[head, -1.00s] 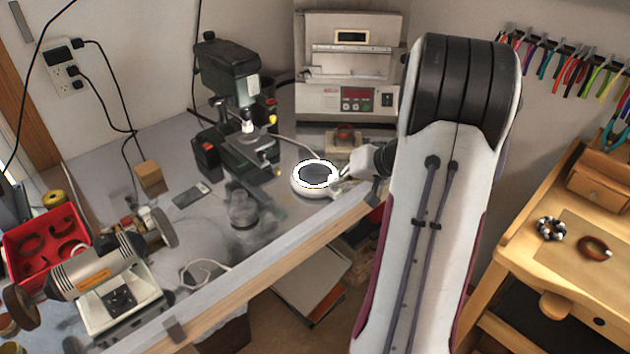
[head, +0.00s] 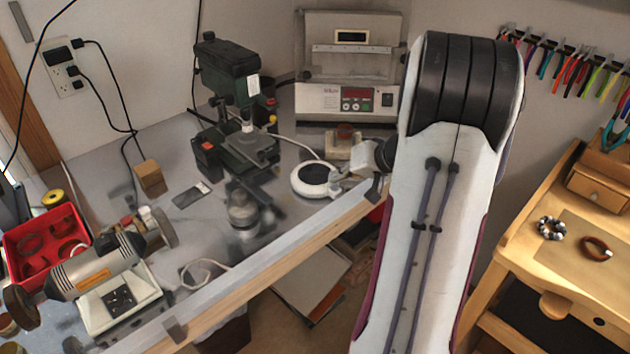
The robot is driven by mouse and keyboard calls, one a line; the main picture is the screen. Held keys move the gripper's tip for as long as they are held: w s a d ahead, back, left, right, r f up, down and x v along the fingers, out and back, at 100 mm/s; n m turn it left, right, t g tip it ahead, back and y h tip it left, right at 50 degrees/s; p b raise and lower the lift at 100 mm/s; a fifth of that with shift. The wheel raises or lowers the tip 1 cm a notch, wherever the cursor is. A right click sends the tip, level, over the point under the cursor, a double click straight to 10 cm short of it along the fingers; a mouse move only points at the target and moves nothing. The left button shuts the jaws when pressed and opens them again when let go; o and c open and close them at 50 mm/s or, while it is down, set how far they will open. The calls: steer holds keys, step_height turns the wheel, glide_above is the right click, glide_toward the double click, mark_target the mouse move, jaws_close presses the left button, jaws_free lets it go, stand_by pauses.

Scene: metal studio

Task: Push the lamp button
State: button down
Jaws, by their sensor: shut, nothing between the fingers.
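The lamp (head: 314,180) is a round white ring with a grey middle. It sits near the front edge of the grey workbench, just left of my gripper. My gripper (head: 338,184) is shut and empty, with its fingertips low at the lamp's right side. At this size I cannot tell whether the fingertips touch the lamp or stand just apart. The button cannot be made out. The ring looks plain white, with no bright glow. My arm covers the area to the right of the gripper.
A green drill press (head: 231,90) stands behind and left of the lamp. A white machine with a control panel (head: 347,101) is at the back. A bench grinder (head: 100,268) and red tray (head: 45,240) are at the left. The workbench's front edge (head: 275,245) runs close by.

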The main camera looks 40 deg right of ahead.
mark_target(337, 188)
steer(key=shift+r, duration=3.05)
steer(key=shift+m, duration=0.4)
steer(key=shift+s+a+f, duration=0.15)
steer(key=shift+a+f, duration=0.05)
steer(key=shift+f, duration=0.05)
steer(key=s+a+f+m+g+y, duration=0.15)
steer(key=s+a+g, duration=0.25)
steer(key=s+a, duration=0.5)
steer(key=s+a+r+n, duration=0.3)
steer(key=a, duration=0.6)
steer(key=s+a+r+n+h, duration=0.1)
steer(key=s+a+r+n, duration=0.2)
steer(key=a, duration=0.6)
steer(key=s+a+r+n+h, duration=0.1)
steer(key=s+a+n, duration=0.3)
steer(key=a, duration=0.4)
steer(key=shift+s+a+r, duration=0.3)
steer(key=shift+a+r, duration=0.1)
steer(key=shift+r, duration=0.5)
